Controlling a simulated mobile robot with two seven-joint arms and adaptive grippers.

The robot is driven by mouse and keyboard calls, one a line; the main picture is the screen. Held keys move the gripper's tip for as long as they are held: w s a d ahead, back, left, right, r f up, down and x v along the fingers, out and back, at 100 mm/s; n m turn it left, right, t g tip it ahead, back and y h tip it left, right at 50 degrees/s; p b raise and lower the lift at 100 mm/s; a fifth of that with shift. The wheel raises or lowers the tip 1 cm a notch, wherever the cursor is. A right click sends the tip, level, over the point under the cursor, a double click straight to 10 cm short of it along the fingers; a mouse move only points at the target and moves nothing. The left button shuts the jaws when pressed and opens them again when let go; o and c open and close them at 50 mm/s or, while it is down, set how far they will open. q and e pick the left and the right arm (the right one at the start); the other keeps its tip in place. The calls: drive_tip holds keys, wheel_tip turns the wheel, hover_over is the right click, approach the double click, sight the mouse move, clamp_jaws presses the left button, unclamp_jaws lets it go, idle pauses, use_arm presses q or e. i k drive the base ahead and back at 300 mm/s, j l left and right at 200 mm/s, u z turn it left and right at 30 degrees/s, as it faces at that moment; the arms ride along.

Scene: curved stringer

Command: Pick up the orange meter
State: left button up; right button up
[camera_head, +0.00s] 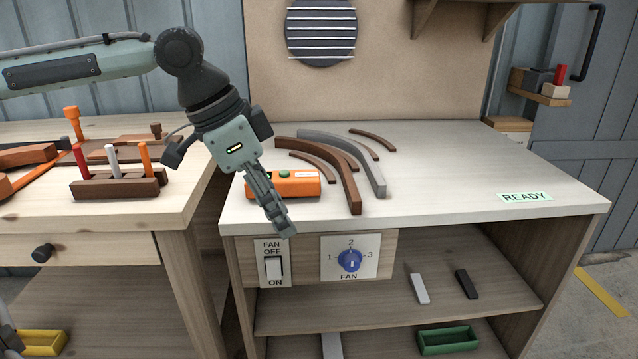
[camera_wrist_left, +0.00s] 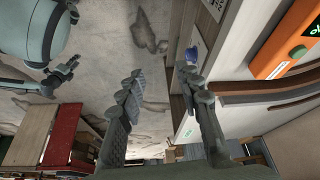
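The orange meter (camera_head: 300,187) lies on the white-topped bench near its front left edge, with a green button on it. My left gripper (camera_head: 282,228) hangs just in front of the meter and hides part of it in the head view. Its fingers point down past the bench's front edge and overlap there. In the left wrist view, the left gripper (camera_wrist_left: 163,85) has its fingers apart with nothing between them. The meter (camera_wrist_left: 280,48) shows at the upper right, outside the fingers, with its green button and part of a display. An arm with what looks like my right gripper (camera_wrist_left: 55,78) shows small at the left.
Curved brown and grey stringers (camera_head: 350,185) lie just right of and behind the meter. A fan switch (camera_head: 274,266) and fan dial (camera_head: 350,260) sit on the panel below. A tool rack (camera_head: 117,187) stands on the left bench. The white bench's right side is mostly clear.

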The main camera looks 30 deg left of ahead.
sight(300, 182)
drive_tip(key=i+j+z, duration=0.25)
drive_tip(key=j, duration=0.15)
drive_tip(key=j+z, duration=0.2)
drive_tip(key=j, duration=0.2)
drive_tip(key=i+j, duration=0.1)
drive_tip(key=j, duration=0.3)
